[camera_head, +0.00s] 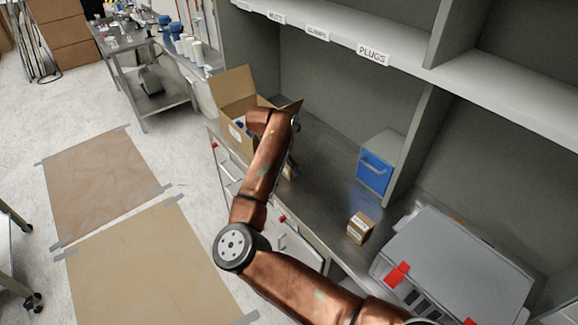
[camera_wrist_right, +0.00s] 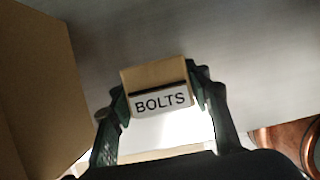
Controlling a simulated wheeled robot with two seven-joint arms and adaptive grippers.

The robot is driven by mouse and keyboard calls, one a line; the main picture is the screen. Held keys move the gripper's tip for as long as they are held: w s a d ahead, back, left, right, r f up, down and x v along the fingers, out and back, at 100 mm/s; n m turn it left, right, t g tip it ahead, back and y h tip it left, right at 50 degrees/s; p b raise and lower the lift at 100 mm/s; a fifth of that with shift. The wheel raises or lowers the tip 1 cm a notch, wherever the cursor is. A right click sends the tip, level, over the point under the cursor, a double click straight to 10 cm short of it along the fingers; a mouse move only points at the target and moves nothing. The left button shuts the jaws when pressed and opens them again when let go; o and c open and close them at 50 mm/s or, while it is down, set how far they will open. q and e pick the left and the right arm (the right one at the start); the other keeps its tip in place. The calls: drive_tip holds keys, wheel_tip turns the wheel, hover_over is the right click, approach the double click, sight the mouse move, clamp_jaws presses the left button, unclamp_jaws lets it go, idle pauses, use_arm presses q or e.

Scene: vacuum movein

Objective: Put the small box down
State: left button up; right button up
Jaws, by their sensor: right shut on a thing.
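The small box (camera_wrist_right: 157,88) is a tan carton with a white "BOLTS" label. My right gripper (camera_wrist_right: 160,92) is shut on it, with one dark finger on each side, in the right wrist view. A grey surface shows behind the box; I cannot tell whether the box touches it. In the head view my right arm reaches up over the counter's front edge, near the open carton, and its links mostly hide the gripper and the held box. My left gripper is not in view.
An open cardboard carton (camera_head: 235,92) stands on the dark counter (camera_head: 325,185) behind my arm. Another small box (camera_head: 361,227), a blue-fronted bin (camera_head: 375,172) and a grey case with red latches (camera_head: 460,262) stand farther right. The counter between the carton and blue bin looks clear.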

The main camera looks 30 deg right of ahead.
drive_tip(key=shift+f, duration=0.1)
drive_tip(key=o, duration=1.3)
drive_tip(key=shift+o, duration=0.2)
drive_tip(key=shift+r, duration=0.45)
use_arm(q)
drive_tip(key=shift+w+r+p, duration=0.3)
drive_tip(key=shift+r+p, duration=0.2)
drive_tip(key=shift+p, duration=0.05)
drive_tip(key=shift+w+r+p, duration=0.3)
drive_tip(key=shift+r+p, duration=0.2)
use_arm(e)
drive_tip(key=v, duration=1.1)
drive_tip(key=shift+r, duration=0.2)
drive_tip(key=shift+a, duration=0.1)
